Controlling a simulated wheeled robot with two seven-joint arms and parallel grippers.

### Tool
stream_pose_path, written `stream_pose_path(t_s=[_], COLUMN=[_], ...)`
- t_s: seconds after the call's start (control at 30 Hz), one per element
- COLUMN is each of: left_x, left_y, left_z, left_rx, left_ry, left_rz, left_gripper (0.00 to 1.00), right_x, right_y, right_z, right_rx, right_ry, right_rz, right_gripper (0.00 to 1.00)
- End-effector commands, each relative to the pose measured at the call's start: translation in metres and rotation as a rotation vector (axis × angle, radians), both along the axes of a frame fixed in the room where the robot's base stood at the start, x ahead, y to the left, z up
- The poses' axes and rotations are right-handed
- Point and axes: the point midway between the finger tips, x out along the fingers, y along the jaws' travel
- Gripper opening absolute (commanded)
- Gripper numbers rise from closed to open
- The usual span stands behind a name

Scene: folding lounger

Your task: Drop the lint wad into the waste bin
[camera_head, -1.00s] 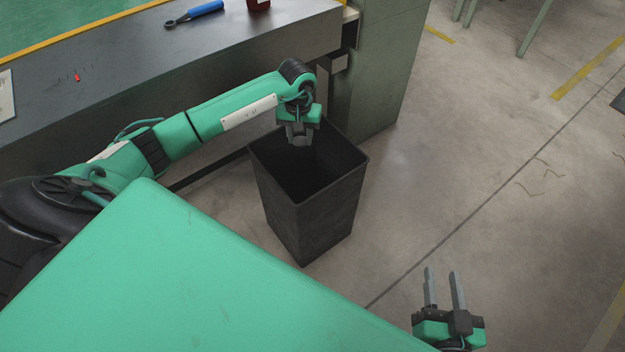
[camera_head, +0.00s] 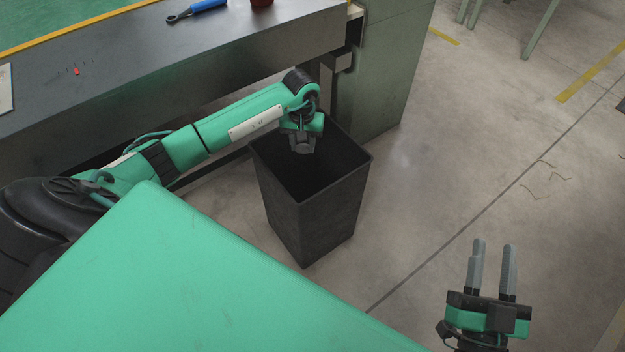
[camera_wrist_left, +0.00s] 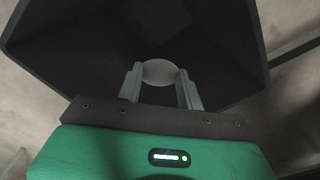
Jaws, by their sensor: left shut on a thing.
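The waste bin (camera_head: 312,215) is a tall, dark, open-topped square bin on the floor by the workbench. Its dark inside fills much of the left wrist view (camera_wrist_left: 100,50). My left gripper (camera_head: 303,148) points down over the bin's opening, close to its far rim. In the left wrist view, the gripper (camera_wrist_left: 160,88) is shut on a rounded grey lint wad (camera_wrist_left: 159,72) held between its fingertips. The wad cannot be made out in the head view. My right gripper (camera_head: 493,262) is open and empty, over bare floor at the lower right. The bin's bottom is too dark to see.
A grey workbench (camera_head: 130,70) runs along the upper left, with a blue-handled tool (camera_head: 200,10) and a small red thing (camera_head: 76,72) on it. A green cabinet (camera_head: 385,70) stands behind the bin.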

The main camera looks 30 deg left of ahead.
Motion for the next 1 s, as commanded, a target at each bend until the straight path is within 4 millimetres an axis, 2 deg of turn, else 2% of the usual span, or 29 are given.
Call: stream_pose_path(t_s=[0.13, 0.17, 0.27, 0.3, 0.57, 0.67, 0.77, 1.0], left_x=[0.000, 0.000, 0.000, 0.000, 0.000, 0.001, 0.001, 0.001], left_y=[0.000, 0.000, 0.000, 0.000, 0.000, 0.001, 0.001, 0.001], left_z=[0.000, 0.000, 0.000, 0.000, 0.001, 0.008, 0.023, 0.078], left_rx=[0.000, 0.000, 0.000, 0.000, 0.000, 0.001, 0.002, 0.003], left_ry=[0.000, 0.000, 0.000, 0.000, -0.001, -0.003, -0.004, -0.004], left_rz=[0.000, 0.000, 0.000, 0.000, 0.000, 0.000, -0.002, -0.001], left_gripper=[0.16, 0.41, 0.60, 0.62, 0.62, 0.62, 0.62, 0.62], right_x=[0.000, 0.000, 0.000, 0.000, 0.000, 0.001, -0.002, -0.012], right_y=[0.000, 0.000, 0.000, 0.000, 0.000, 0.001, 0.005, 0.018], right_z=[0.000, 0.000, 0.000, 0.000, 0.000, -0.001, -0.015, -0.059], right_rx=[0.000, 0.000, 0.000, 0.000, -0.002, -0.005, -0.019, -0.075], right_ry=[0.000, 0.000, 0.001, 0.001, 0.002, 0.015, 0.092, 0.319], right_rz=[0.000, 0.000, 0.000, 0.000, 0.000, 0.002, 0.016, 0.059], right_gripper=[0.36, 0.36, 0.36, 0.36, 0.36, 0.36, 0.36, 0.36])
